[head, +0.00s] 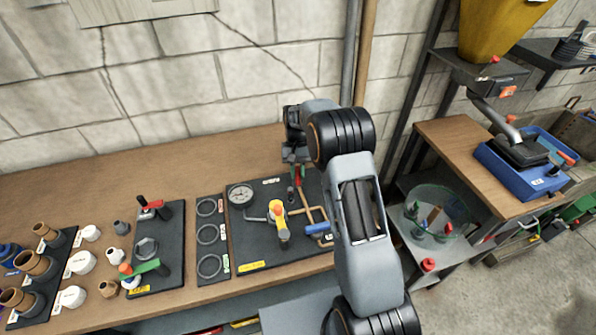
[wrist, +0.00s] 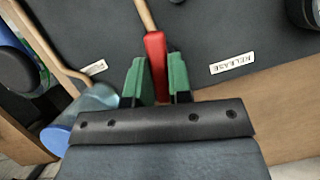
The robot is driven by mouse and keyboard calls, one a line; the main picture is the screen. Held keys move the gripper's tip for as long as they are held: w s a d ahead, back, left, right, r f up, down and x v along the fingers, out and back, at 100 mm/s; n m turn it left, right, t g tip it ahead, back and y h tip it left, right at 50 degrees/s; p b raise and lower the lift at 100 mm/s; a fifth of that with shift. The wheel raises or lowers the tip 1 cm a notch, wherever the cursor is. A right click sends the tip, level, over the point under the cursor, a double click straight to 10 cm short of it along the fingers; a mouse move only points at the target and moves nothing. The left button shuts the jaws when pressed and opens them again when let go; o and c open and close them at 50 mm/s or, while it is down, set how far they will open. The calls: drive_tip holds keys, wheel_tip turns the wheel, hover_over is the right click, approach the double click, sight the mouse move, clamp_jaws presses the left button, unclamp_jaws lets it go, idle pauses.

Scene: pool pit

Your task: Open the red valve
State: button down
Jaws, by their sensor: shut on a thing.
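The red valve handle (wrist: 156,62) stands between my gripper's green fingers (wrist: 158,72) in the wrist view, and they are shut on it. A tan pipe-like part runs up from its far end. In the head view the red handle (head: 298,176) shows small on the black valve board (head: 245,249), just below my gripper (head: 296,162). My arm hides the right part of this board. A white RELEASE label (wrist: 232,64) lies to the right of the handle in the wrist view.
A yellow valve (head: 279,222), a blue handle (head: 318,228), copper pipes and a gauge (head: 240,193) are near the red handle on the same board. Another black board (head: 168,225) with red and green levers stands to the left. The bench behind the boards is clear.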

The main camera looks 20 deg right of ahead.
drive_tip(key=shift+n+h, duration=0.5)
drive_tip(key=shift+n, duration=0.6)
drive_tip(key=c, duration=1)
unclamp_jaws()
drive_tip(key=shift+c, duration=0.2)
drive_tip(key=shift+r, duration=0.1)
drive_tip(key=v, duration=1.3)
drive_tip(key=shift+w+r, duration=0.2)
drive_tip(key=shift+r, duration=0.05)
drive_tip(key=shift+a, duration=0.1)
